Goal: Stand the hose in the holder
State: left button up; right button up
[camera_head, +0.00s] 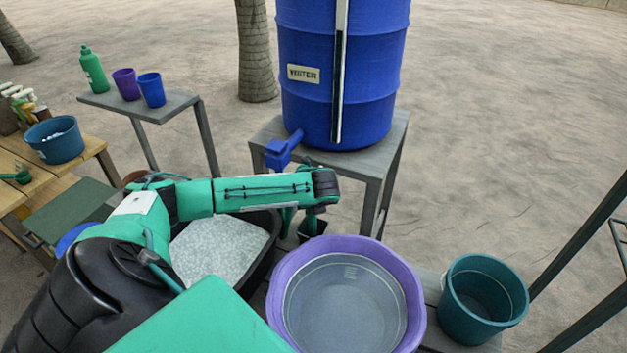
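I cannot make out a hose or a holder for certain. A blue water barrel (375,60) stands on a grey stand, with a blue tap (283,150) low on its left. A black and white upright strip (339,75) runs up the barrel's front; I cannot tell whether it is the hose. My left arm reaches from the left to just below the tap. My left gripper (302,215) points down at its end, partly hidden, above or at a small dark object (312,227). Whether it holds anything is unclear. My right gripper is out of view.
A purple basin (420,300) holding a round sieve stands at front centre, with a teal bucket (520,300) to its right. A dark tub of grey material (262,222) lies under my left arm. A small table (180,103) bears a bottle and two cups. Open ground lies right of the barrel.

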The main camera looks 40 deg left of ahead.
pick_arm(q)
jog(key=o, duration=1.8)
jog(key=shift+o, duration=0.2)
jog(key=p+v, duration=1)
jog(key=p, duration=0.3)
jog(key=shift+r, duration=0.55)
jog(key=shift+w+a, duration=0.15)
jog(key=shift+a, duration=0.05)
